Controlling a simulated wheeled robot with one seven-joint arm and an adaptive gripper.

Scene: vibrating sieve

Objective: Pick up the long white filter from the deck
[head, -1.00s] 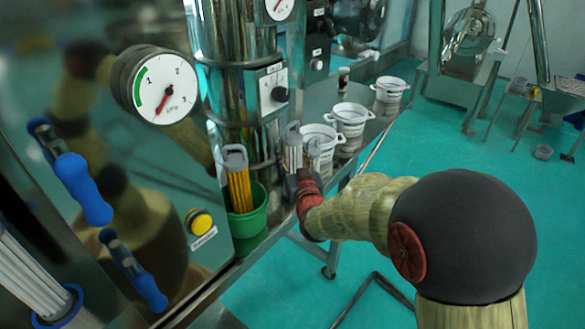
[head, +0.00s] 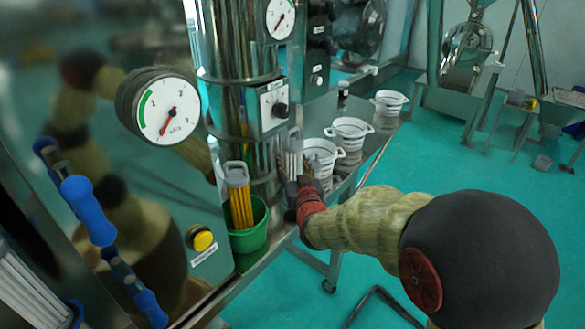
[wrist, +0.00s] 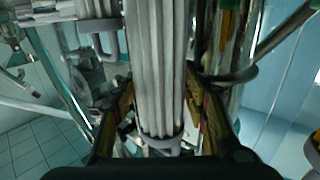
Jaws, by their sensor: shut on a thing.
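The long white filter (wrist: 158,70) is a pleated upright cylinder with a grey end ring in the wrist view. My gripper (wrist: 160,112) is shut on it, with a finger on either side of its lower part. In the head view the filter (head: 293,152) shows as a pale upright piece above my gripper (head: 301,183), beside the steel column. Its lower end is hidden there by my gripper, so I cannot tell whether it touches the deck (head: 270,248).
A green bucket (head: 252,232) holding yellow filters with a grey cap stands left of my gripper. White two-handled containers (head: 350,130) stand behind and to the right. The steel column (head: 238,105) is close by. Open green floor (head: 440,165) lies to the right.

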